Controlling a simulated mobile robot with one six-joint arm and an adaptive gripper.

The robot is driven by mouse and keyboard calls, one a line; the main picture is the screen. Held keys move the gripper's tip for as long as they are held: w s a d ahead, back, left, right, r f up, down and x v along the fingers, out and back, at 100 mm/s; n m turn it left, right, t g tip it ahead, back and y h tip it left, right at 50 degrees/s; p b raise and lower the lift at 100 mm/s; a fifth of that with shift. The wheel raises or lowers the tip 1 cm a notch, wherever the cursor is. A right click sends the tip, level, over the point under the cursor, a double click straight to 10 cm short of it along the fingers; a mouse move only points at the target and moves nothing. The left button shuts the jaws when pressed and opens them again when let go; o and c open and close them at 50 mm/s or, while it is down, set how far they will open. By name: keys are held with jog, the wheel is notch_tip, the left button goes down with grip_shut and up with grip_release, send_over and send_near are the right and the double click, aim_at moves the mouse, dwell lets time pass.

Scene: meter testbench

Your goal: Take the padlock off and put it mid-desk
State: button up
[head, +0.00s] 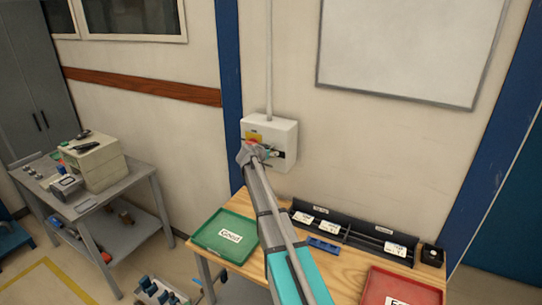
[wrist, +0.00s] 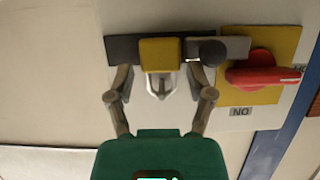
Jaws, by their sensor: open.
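In the wrist view, which shows the switch panel upside down, a padlock (wrist: 160,54) with a yellow body and silver shackle sits at a dark grey bolt bar with a round black knob (wrist: 212,52). My gripper (wrist: 161,80) is open, its two fingers on either side of the padlock. I cannot tell whether they touch it. In the head view my gripper (head: 250,152) is at the white wall box (head: 286,133) and hides the padlock. The wooden desk (head: 345,272) stands below; my arm crosses over it.
A red switch handle (wrist: 262,75) on a yellow plate is beside the bolt. On the desk are a green tray (head: 208,243), a red tray (head: 378,290), a black organiser (head: 350,234) and a blue item (head: 323,245). Bare wood shows between the trays.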

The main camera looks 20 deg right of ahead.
dwell(0.4)
jog(key=c, duration=0.9)
jog(key=shift+r, duration=0.15)
jog(key=shift+c, duration=0.2)
jog(key=shift+r+p, duration=0.2)
jog(key=shift+p, duration=0.1)
jog(key=s+a, duration=1.1)
jog(key=a, duration=0.3)
jog(key=shift+a, duration=0.15)
notch_tip(320, 180, down, 8)
jog(key=b, duration=0.7)
jog(key=shift+b, duration=0.35)
jog(key=shift+r, duration=0.15)
